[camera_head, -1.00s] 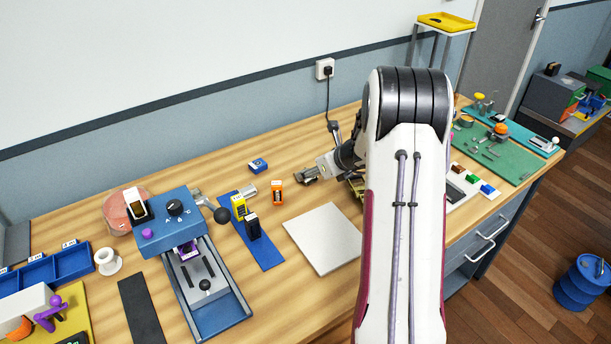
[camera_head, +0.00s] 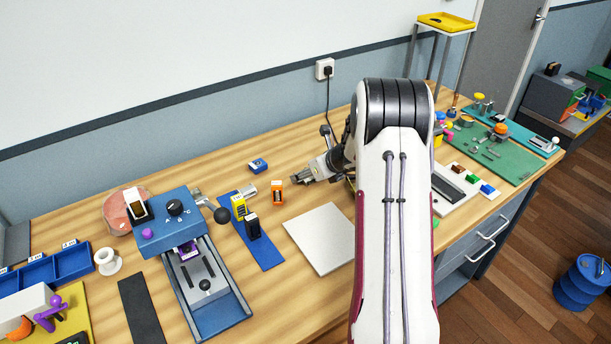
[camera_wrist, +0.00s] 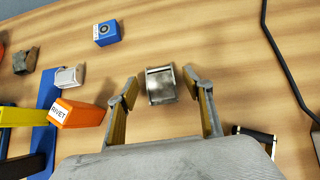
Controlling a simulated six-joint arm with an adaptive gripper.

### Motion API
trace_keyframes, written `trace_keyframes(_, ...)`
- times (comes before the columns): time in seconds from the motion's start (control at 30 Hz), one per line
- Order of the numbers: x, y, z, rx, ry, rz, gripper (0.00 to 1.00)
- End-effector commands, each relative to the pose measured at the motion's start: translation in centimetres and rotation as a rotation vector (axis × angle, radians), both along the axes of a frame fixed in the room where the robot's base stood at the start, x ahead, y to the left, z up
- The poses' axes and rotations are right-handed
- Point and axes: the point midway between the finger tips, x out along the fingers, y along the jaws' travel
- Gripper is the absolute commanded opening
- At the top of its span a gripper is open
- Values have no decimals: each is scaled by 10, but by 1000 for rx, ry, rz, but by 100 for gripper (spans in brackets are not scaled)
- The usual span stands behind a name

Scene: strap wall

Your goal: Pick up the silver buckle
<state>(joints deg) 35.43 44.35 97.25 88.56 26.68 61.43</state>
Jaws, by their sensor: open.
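The silver buckle (camera_wrist: 161,86) lies on the wooden bench in the wrist view. It is a boxy metal piece with a bar across its far end. My gripper (camera_wrist: 161,80) is open, with one finger on each side of the buckle. A gap of bare wood shows between the buckle and each finger, and the jaws look empty. In the head view my gripper (camera_head: 299,179) is low over the bench, right of the orange RIVET box. I cannot make out the buckle there; the gripper seems to hide it.
The orange RIVET box (camera_wrist: 77,113) stands to the left, beside a smaller silver piece (camera_wrist: 68,77). A blue block (camera_wrist: 107,33) is at the upper left. A black-and-white item (camera_wrist: 253,138) lies near the right finger. A pale square plate (camera_head: 321,238) lies in front.

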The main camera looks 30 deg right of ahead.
Motion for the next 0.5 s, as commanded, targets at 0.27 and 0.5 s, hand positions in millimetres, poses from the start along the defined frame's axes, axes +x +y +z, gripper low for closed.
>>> trace_keyframes(0.27, 0, 0, 0, 0, 0, 0, 8)
trace_keyframes(0.5, 0, 0, 1, 0, -1, 0, 8)
